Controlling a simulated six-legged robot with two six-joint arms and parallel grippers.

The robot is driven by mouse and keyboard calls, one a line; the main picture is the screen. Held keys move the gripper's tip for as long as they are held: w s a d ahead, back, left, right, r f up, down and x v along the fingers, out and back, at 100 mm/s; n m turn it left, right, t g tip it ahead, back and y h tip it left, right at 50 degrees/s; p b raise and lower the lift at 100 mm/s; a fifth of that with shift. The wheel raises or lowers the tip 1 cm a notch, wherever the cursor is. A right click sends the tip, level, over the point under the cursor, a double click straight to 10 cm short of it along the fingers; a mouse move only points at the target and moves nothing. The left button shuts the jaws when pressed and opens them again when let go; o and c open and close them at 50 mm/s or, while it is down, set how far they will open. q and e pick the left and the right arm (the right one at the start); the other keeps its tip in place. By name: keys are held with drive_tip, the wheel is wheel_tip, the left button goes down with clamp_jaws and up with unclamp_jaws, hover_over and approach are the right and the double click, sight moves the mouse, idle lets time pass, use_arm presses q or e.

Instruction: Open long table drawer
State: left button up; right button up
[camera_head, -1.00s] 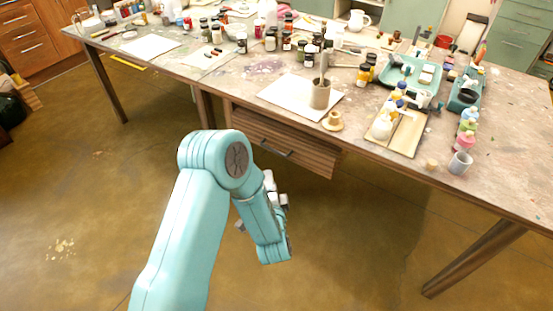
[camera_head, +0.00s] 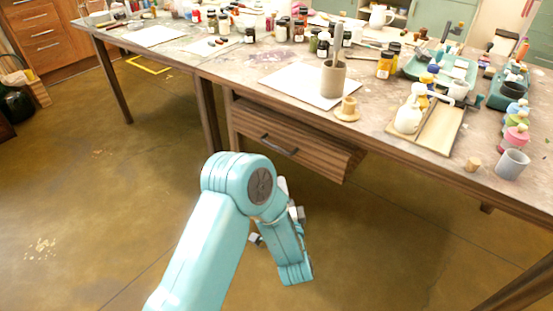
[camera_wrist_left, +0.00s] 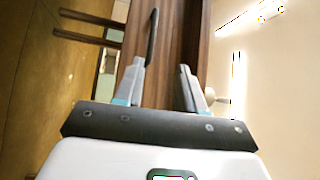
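The long table (camera_head: 225,68) fills the upper part of the head view. Its wooden drawer (camera_head: 325,158) hangs under the front edge and looks shut. A dark bar handle (camera_head: 279,145) sits on the drawer front. My left gripper (camera_head: 284,214) is low in front of the drawer, mostly hidden behind my own wrist. In the left wrist view the left gripper (camera_wrist_left: 162,68) is open, with its fingers apart and nothing between them. The handle (camera_wrist_left: 152,36) shows beyond the fingertips, closer to the left-hand finger, against the drawer's wood (camera_wrist_left: 172,42). My right gripper is out of view.
On the tabletop stand a brown cup (camera_head: 333,79), a white sheet (camera_head: 290,84), a wooden tray (camera_head: 441,124), a grey cup (camera_head: 512,164) and several jars. Table legs (camera_head: 207,115) stand left of the drawer. The floor in front is clear.

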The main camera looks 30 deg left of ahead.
use_arm(q)
drive_tip(key=f+b+x, duration=0.2)
drive_tip(key=b+x, duration=0.2)
drive_tip(key=x, duration=1.2)
drive_tip(key=shift+w+r, duration=0.25)
drive_tip(key=shift+r, duration=0.1)
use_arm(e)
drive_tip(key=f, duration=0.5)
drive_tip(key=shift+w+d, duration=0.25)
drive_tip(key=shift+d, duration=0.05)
use_arm(q)
clamp_jaws()
